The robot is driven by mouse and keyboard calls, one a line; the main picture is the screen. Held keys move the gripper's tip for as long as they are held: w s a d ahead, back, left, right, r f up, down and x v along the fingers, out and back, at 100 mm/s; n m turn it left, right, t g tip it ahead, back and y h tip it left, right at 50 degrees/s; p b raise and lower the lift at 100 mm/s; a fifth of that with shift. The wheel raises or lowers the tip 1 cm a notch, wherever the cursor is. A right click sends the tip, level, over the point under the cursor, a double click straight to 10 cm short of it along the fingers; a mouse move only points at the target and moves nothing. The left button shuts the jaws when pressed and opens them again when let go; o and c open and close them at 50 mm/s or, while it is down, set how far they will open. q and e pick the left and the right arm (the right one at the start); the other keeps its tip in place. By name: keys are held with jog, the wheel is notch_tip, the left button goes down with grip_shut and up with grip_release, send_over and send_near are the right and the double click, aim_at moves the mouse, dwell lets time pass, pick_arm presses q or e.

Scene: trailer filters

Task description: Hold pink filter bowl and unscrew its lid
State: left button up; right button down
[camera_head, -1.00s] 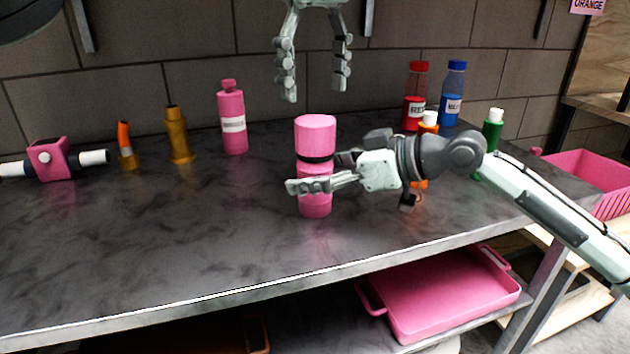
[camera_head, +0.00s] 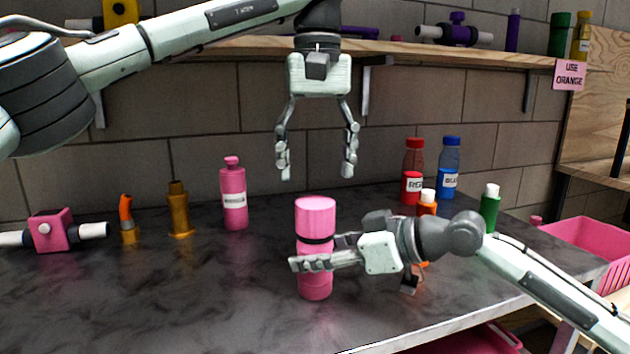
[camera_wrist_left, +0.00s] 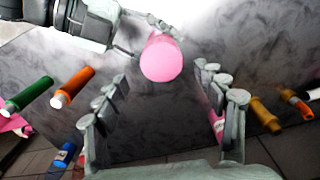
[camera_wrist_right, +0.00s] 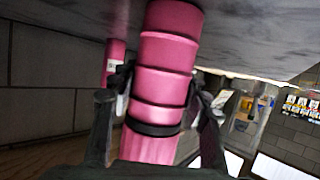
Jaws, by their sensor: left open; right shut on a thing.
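The pink filter bowl (camera_head: 315,286) stands upright on the dark counter. Its pink lid (camera_head: 315,217) sits on top, with a black ring between them. My right gripper (camera_head: 325,262) reaches in from the right and is shut on the bowl below the ring. The right wrist view shows the bowl (camera_wrist_right: 166,52) between the fingers. My left gripper (camera_head: 317,172) hangs open and empty above the lid, fingers pointing down, with a gap to it. In the left wrist view the lid's round top (camera_wrist_left: 161,60) shows between the spread fingers, beyond their tips.
A pink bottle (camera_head: 234,195) and a gold fitting (camera_head: 179,212) stand to the left. Red (camera_head: 412,172), blue (camera_head: 449,168), orange and green bottles stand to the right, near my right arm. A wooden shelf (camera_head: 390,48) runs above the left gripper. The counter's front left is clear.

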aim_at(315, 202)
pick_arm(q)
jog(key=m, duration=0.7)
jog(key=shift+a+f, duration=0.1)
jog(key=shift+f+m, duration=0.2)
jog(key=shift+m, duration=0.2)
notch_tip(315, 202, down, 7)
jog(key=shift+f, duration=0.2)
jog(key=shift+c, duration=0.2)
